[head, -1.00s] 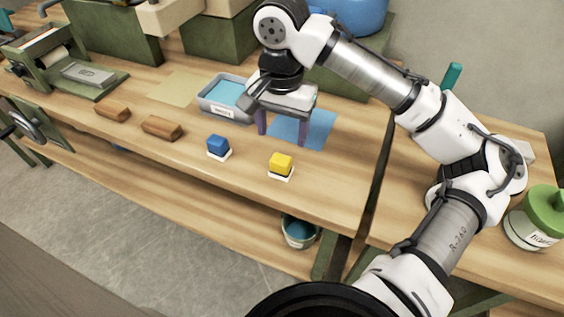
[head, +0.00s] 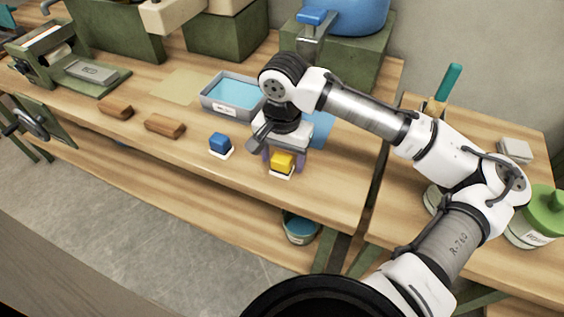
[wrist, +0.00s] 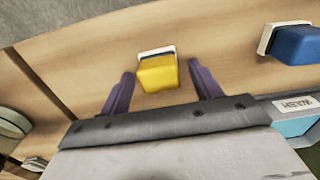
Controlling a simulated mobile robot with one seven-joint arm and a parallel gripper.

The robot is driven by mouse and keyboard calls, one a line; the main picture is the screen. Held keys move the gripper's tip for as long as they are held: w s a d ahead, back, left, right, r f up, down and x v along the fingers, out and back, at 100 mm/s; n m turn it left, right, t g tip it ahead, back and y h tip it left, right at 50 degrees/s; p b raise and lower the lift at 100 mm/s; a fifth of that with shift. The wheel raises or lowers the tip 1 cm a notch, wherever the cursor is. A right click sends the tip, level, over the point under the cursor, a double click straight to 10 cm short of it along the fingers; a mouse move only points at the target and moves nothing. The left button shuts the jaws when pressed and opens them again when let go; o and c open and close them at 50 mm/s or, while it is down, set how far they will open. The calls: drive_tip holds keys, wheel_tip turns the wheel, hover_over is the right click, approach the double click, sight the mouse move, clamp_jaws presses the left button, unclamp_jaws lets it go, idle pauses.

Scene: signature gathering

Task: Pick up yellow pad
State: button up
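The yellow pad (head: 282,160) is a small yellow block on a white base, near the front edge of the workbench. My gripper (head: 286,162) is just above and behind it, fingers pointing down. In the wrist view the yellow pad (wrist: 158,72) lies between and slightly beyond the two purple fingertips (wrist: 161,77). The fingers are spread wide, with a gap visible on each side of the pad. The gripper is open and holds nothing.
A blue pad (head: 220,144) on a white base sits just left of the yellow one. Two brown wooden blocks (head: 165,126) lie further left. A grey tray (head: 212,104) with blue contents stands behind. A bucket (head: 300,228) is below the bench edge.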

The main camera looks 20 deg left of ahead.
sight(283, 156)
drive_tip(key=c, duration=1)
drive_tip(key=shift+o, duration=0.2)
drive_tip(key=shift+r, duration=0.1)
wheel_tip(283, 156, up, 10)
drive_tip(key=shift+f+b, duration=0.1)
drive_tip(key=shift+b, duration=0.5)
drive_tip(key=shift+o, duration=1.3)
drive_tip(key=shift+c, duration=1)
drive_tip(key=shift+f+b, duration=0.55)
drive_tip(key=shift+r, duration=0.1)
drive_tip(key=shift+a, duration=0.2)
